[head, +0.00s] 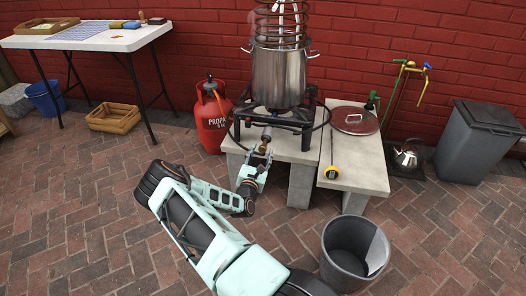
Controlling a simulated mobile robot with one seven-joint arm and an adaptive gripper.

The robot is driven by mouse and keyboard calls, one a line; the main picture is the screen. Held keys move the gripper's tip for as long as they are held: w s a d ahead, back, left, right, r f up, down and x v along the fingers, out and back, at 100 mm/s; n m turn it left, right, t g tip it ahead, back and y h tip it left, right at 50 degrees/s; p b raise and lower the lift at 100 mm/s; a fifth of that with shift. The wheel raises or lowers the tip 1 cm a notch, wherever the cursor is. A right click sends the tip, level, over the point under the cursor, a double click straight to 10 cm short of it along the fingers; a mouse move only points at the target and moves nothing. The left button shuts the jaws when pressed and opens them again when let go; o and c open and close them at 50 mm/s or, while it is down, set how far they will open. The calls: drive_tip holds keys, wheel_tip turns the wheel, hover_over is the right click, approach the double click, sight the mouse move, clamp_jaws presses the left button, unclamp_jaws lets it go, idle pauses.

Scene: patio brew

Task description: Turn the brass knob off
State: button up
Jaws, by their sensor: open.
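A black gas burner (300,118) stands on a pale concrete bench and carries a large steel pot (280,78) with a copper coil above it. My arm reaches up from the bottom of the head view to the burner's front edge. My gripper (264,148) is open there, close against the small brass knob (265,139) at the burner's front. The knob is mostly hidden by the gripper. I cannot tell whether the fingers touch it or which way it is turned. No flame can be made out under the pot.
A red propane cylinder (212,118) stands left of the bench. A lower slab (352,177) on the right bears a round lid (355,121) and a yellow-black thermometer (331,172). A grey bucket (354,250) stands in front.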

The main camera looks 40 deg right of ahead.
sight(262, 149)
drive_tip(key=shift+b+x, duration=0.35)
drive_tip(key=shift+x, duration=1.15)
drive_tip(key=shift+c, duration=0.3)
clamp_jaws()
drive_tip(key=shift+r+m+p, duration=0.1)
drive_tip(key=shift+m+p, duration=0.2)
drive_tip(key=shift+p, duration=0.05)
drive_tip(key=m+p, duration=0.2)
drive_tip(key=shift+s+r+p, duration=0.1)
drive_tip(key=shift+p, duration=0.2)
drive_tip(key=m+p, duration=0.2)
drive_tip(key=m, duration=0.1)
drive_tip(key=m+p, duration=0.1)
drive_tip(key=m, duration=0.1)
drive_tip(key=m+p, duration=0.1)
drive_tip(key=m, duration=0.3)
drive_tip(key=shift+f+p, duration=0.3)
drive_tip(key=shift+p, duration=0.1)
drive_tip(key=shift+m, duration=0.4)
